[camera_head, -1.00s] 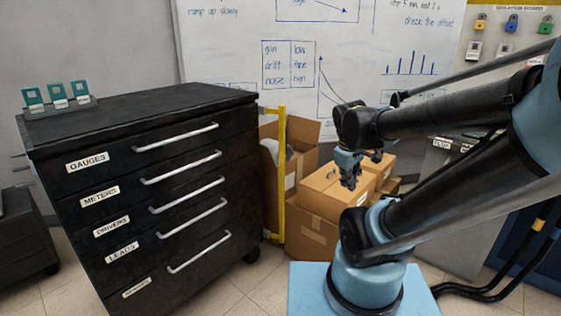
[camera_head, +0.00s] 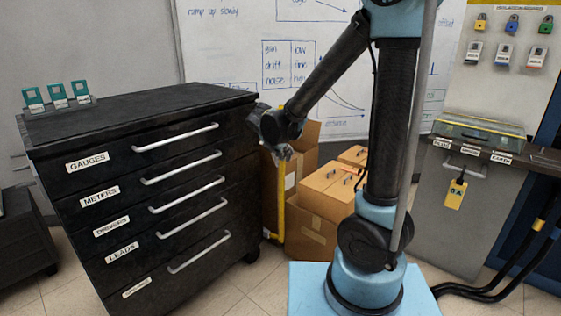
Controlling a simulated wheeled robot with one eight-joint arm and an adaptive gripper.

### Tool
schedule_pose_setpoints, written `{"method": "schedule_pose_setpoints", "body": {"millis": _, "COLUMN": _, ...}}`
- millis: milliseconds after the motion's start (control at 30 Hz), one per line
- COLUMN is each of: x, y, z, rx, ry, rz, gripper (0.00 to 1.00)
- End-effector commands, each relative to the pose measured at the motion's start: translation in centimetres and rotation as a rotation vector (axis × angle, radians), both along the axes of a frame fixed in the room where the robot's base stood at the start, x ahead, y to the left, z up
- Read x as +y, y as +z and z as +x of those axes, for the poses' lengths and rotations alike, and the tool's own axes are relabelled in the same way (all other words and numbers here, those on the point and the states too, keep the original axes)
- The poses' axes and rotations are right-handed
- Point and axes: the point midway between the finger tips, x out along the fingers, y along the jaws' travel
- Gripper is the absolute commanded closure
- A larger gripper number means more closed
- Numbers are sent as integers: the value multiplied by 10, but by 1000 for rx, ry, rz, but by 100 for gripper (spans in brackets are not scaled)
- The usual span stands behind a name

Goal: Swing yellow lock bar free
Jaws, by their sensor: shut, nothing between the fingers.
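The yellow lock bar (camera_head: 281,212) stands upright along the front right edge of the black drawer cabinet (camera_head: 110,225). My arm reaches across from the right, and its wrist hides most of the bar's upper part. My gripper (camera_head: 284,155) is shut and empty, pointing down, at the bar's upper half. I cannot tell whether it touches the bar or is in front of it. The cabinet's labelled drawers, with long silver handles, are all closed.
Open and closed cardboard boxes (camera_head: 325,195) stand just right of the bar. Small teal-and-white items (camera_head: 58,96) sit on the cabinet top. A grey bench with a yellow tag (camera_head: 455,194) stands at the right. Tiled floor (camera_head: 235,290) is clear in front of the cabinet.

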Motion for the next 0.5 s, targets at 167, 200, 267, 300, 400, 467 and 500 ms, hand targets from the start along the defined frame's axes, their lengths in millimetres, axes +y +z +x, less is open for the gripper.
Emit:
{"method": "schedule_pose_setpoints", "body": {"millis": 167, "x": 40, "y": -9, "z": 10, "rx": -9, "ry": 159, "rz": -115, "gripper": 100}}
{"method": "schedule_pose_setpoints", "body": {"millis": 200, "x": 44, "y": -10, "z": 11, "rx": -9, "ry": 180, "rz": -131, "gripper": 100}}
{"method": "schedule_pose_setpoints", "body": {"millis": 267, "x": 50, "y": -11, "z": 12, "rx": -11, "ry": 203, "rz": -149, "gripper": 100}}
{"method": "schedule_pose_setpoints", "body": {"millis": 300, "x": 52, "y": -12, "z": 13, "rx": -12, "ry": 211, "rz": -157, "gripper": 100}}
{"method": "schedule_pose_setpoints", "body": {"millis": 400, "x": 53, "y": -15, "z": 15, "rx": -12, "ry": 221, "rz": -166, "gripper": 100}}
{"method": "schedule_pose_setpoints", "body": {"millis": 467, "x": 52, "y": -18, "z": 18, "rx": -11, "ry": 221, "rz": -167, "gripper": 100}}
{"method": "schedule_pose_setpoints", "body": {"millis": 500, "x": 51, "y": -21, "z": 21, "rx": -12, "ry": 219, "rz": -165, "gripper": 100}}
